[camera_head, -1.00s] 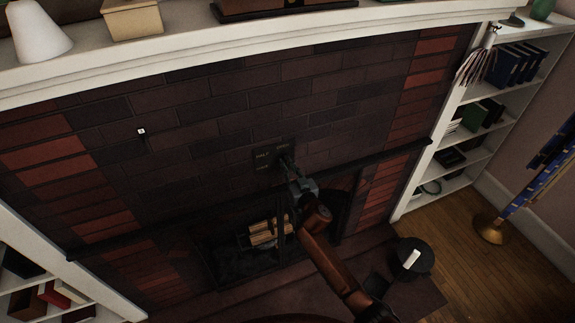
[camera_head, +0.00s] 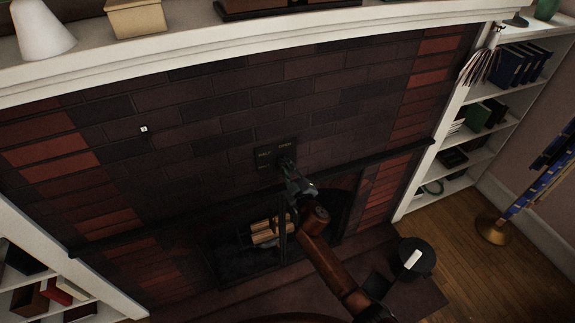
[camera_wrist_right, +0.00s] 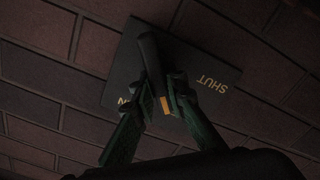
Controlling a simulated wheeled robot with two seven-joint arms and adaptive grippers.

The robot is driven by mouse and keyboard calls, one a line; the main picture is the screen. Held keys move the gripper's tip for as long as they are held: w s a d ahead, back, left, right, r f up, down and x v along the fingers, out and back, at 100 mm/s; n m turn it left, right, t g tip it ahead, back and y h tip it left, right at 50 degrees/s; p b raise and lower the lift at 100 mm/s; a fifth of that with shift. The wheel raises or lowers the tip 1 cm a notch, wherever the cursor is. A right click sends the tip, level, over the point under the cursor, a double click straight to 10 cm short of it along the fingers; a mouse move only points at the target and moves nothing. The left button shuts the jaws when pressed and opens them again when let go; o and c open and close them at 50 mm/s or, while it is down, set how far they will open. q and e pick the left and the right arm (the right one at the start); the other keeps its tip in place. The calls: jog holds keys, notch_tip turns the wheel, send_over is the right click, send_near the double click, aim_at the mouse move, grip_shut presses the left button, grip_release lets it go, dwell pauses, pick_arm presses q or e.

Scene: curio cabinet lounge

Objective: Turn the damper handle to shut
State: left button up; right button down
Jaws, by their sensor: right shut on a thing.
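The damper plate (camera_head: 264,146) is a dark square on the brick chimney front, with small pale lettering. In the right wrist view the plate (camera_wrist_right: 205,45) shows the word SHUT on the right and part of another word, mostly hidden, on the left. The dark damper handle (camera_wrist_right: 149,50) stands out from the plate between my fingertips. My right gripper (camera_wrist_right: 160,92) is shut on it; in the head view the right gripper (camera_head: 289,167) covers most of the handle. A small orange mark shows between the fingers. My left gripper is not in view.
The firebox below holds several logs (camera_head: 268,232). A dark mantel bar (camera_head: 385,155) crosses the bricks just below the plate. White shelves (camera_head: 425,180) flank the fireplace, and a black round stand (camera_head: 425,262) is on the hearth's right. A white mantel (camera_head: 300,35) runs above.

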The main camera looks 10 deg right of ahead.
jog(key=n, duration=0.5)
jog(key=shift+a+f+n, duration=0.2)
jog(key=shift+f+n, duration=0.05)
jog(key=shift+n, duration=0.05)
jog(key=n, duration=0.3)
jog(key=shift+f+n+b, duration=0.2)
jog(key=shift+n+b, duration=0.2)
jog(key=shift+n, duration=0.3)
jog(key=shift+r, duration=0.1)
jog(key=c, duration=2)
grip_release()
jog(key=shift+c, duration=0.2)
jog(key=shift+o, duration=0.5)
jog(key=shift+f, duration=0.25)
jog(key=s+d, duration=0.2)
jog(key=s, duration=1)
jog(key=shift+d, duration=0.2)
